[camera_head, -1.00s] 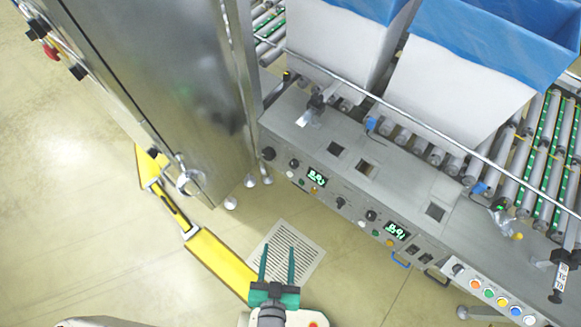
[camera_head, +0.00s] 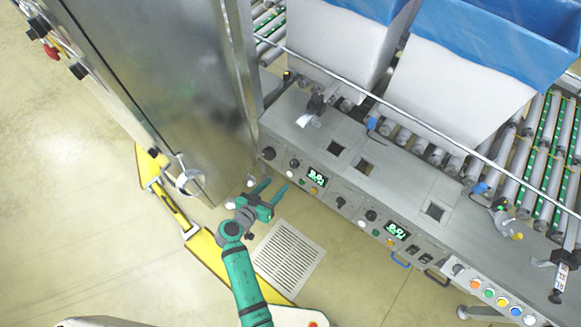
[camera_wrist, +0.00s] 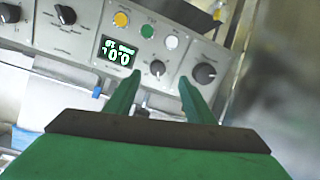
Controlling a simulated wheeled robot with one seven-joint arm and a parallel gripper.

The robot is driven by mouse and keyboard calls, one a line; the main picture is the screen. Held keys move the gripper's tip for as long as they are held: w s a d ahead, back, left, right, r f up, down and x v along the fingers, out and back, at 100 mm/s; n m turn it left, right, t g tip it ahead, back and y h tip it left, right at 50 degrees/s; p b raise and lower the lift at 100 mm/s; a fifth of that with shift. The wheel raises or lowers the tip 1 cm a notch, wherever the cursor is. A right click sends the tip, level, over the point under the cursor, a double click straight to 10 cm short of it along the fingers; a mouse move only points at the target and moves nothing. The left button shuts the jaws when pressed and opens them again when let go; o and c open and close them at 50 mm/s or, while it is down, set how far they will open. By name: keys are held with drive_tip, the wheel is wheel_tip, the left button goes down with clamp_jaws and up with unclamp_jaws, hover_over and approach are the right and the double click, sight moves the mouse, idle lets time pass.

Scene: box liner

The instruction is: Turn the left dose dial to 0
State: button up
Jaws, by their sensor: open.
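The control panel has a large black dial (camera_head: 268,153) at its left end, which I take for the left dose dial. In the wrist view this dial (camera_wrist: 205,74) is at the right, with a printed scale around it; its setting is too small to read. My gripper (camera_head: 271,184) is open and empty, in front of the panel's left end and apart from it. In the wrist view its fingertips (camera_wrist: 160,77) point at the panel, with a smaller black knob (camera_wrist: 157,68) between them. The large dial lies just outside the right finger.
A lit green display (camera_head: 317,177) and small coloured buttons sit beside the knobs. More knobs and a second display (camera_head: 397,231) are farther right. A steel cabinet (camera_head: 165,90) stands close on the left. Blue-lined boxes (camera_head: 455,85) stand on rollers behind the panel.

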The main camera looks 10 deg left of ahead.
sight(293, 165)
drive_tip(key=shift+h, duration=0.3)
drive_tip(key=x, duration=0.4)
drive_tip(key=r+x, duration=0.1)
drive_tip(key=x, duration=0.6)
drive_tip(key=shift+w, duration=0.65)
drive_tip(key=shift+c, duration=0.7)
drive_tip(key=c, duration=0.9)
